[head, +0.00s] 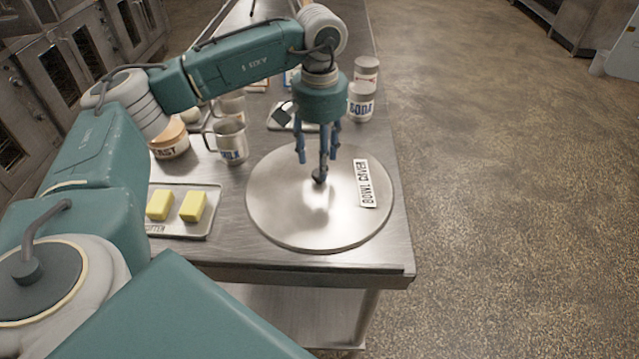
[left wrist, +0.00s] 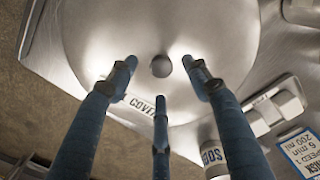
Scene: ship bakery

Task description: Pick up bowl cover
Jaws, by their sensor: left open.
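The bowl cover (head: 290,218) is a round, shiny metal disc lying flat on the steel table, with a "BOWL COVER" label and a small dark knob (head: 319,176) at its middle. My left gripper (head: 320,165) points straight down over the cover, with its fingers spread around the knob in the head view. In the left wrist view the cover (left wrist: 100,40) fills the upper middle, and the knob (left wrist: 161,66) lies between the open fingertips of the left gripper (left wrist: 160,75). I cannot tell whether any finger touches the knob. My right gripper is not in view.
A tray with two yellow butter blocks (head: 193,206) lies left of the cover. The table's front edge (head: 310,272) is close to the cover; open floor lies right.

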